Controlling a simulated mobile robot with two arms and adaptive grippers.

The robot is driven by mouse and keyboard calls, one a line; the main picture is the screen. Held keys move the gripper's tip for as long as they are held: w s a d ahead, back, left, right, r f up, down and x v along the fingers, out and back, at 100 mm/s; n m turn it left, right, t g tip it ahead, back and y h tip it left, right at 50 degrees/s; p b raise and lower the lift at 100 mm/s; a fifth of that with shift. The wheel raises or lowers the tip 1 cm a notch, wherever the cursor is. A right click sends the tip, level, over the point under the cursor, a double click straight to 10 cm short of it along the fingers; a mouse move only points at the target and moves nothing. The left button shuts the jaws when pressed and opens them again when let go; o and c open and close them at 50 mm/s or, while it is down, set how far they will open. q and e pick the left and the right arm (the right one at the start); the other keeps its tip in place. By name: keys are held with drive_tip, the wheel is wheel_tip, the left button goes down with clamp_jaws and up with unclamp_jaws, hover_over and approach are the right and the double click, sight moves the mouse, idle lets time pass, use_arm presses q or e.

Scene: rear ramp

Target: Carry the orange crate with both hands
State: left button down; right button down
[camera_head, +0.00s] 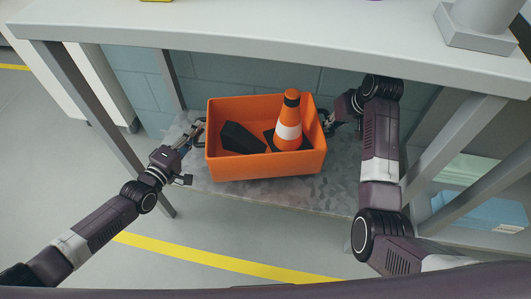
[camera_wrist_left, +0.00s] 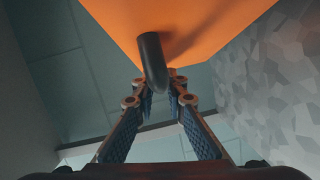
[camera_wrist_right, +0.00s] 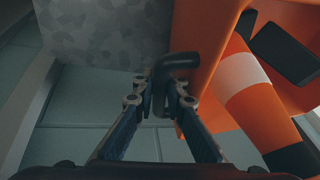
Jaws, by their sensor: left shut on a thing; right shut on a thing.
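The orange crate (camera_head: 265,170) sits on or just over the lower shelf under the table, in the middle of the head view. It holds an orange and white cone (camera_head: 289,125) and dark items (camera_head: 240,139). My left gripper (camera_head: 197,128) is at the crate's left end, shut on its dark handle (camera_wrist_left: 152,62). My right gripper (camera_head: 328,119) is at the right end, shut on the other dark handle (camera_wrist_right: 172,65). In the right wrist view, the crate wall (camera_wrist_right: 212,45) is beside the fingers. I cannot tell whether the crate's bottom touches the shelf.
The grey tabletop (camera_head: 280,42) overhangs the back of the crate. A speckled lower shelf (camera_head: 300,192) lies beneath it. Table legs (camera_head: 88,108) stand at both sides. A blue bin (camera_head: 478,212) is at the right. The floor in front, with a yellow line (camera_head: 215,262), is clear.

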use_arm(q)
drive_tip(key=shift+w+a+r, duration=0.1)
drive_tip(key=shift+r, duration=0.3)
use_arm(e)
drive_tip(key=shift+r, duration=0.3)
